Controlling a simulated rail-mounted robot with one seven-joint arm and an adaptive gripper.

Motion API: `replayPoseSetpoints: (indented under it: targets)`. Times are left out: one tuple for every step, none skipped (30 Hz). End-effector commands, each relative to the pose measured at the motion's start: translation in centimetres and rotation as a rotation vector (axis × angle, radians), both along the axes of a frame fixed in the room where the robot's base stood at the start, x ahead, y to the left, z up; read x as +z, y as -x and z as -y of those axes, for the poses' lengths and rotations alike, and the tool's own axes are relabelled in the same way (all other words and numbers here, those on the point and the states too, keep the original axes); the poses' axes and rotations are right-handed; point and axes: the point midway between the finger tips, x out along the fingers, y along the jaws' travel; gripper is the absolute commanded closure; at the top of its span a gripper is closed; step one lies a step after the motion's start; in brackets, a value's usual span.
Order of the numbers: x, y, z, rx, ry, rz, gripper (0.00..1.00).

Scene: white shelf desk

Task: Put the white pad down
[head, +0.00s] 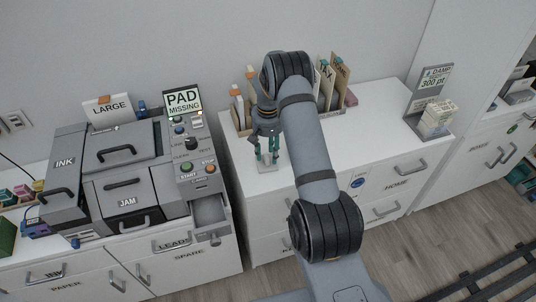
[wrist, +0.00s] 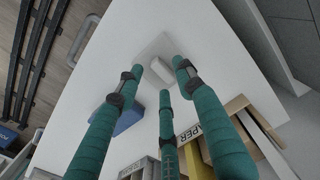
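The white pad (wrist: 152,46) lies flat on the white desktop in the wrist view. It is a pale plate with a small raised white grip (wrist: 165,71). It also shows below the fingers in the head view (head: 266,168). My gripper (head: 267,157) points down over the pad, its teal fingers spread apart. In the wrist view, the three fingertips of my gripper (wrist: 160,74) stand around the grip, with a clear gap on its left side. Contact on the other sides is hard to tell.
Card holders (head: 331,82) stand behind my arm on the desktop. At left, a grey machine (head: 127,157) carries a "PAD MISSING" sign (head: 183,101) and has an open drawer (head: 208,212). A paper stack (head: 437,119) sits at right. The desktop between my arm and the stack is clear.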

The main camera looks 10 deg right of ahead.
Motion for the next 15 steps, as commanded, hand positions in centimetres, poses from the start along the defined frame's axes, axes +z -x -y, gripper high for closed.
replayPoseSetpoints:
  targets:
    - [1.2, -0.4, 0.0, 0.000, 0.000, 0.013, 0.63]
    - [1.7, -0.2, -0.1, 0.000, 0.000, 0.012, 0.63]
    - [2.5, 0.0, -0.2, 0.000, 0.000, 0.011, 0.63]
    - [3.2, 0.0, -0.3, 0.000, 0.000, 0.012, 0.63]
    - [3.9, 0.2, -0.3, 0.000, 0.000, 0.011, 0.63]
    - [4.9, 0.1, -0.3, 0.000, 0.000, 0.010, 0.63]
    - [5.5, 0.1, -0.3, 0.000, 0.000, 0.010, 0.63]
    - [6.1, 0.2, -0.3, 0.001, 0.000, 0.010, 0.63]
    - [6.7, 0.2, -0.3, 0.000, 0.000, 0.008, 0.63]
    - [7.2, 0.2, -0.3, 0.000, 0.000, 0.008, 0.63]
    - [7.6, 0.2, -0.3, 0.000, 0.000, 0.008, 0.63]
    - [8.0, 0.2, -0.3, 0.001, 0.000, 0.007, 0.63]
    - [8.2, 0.3, -0.3, 0.001, 0.000, 0.006, 0.62]
    - [8.5, 0.3, -0.3, 0.001, 0.000, 0.006, 0.60]
    - [8.7, 0.3, -0.3, 0.001, 0.000, 0.006, 0.58]
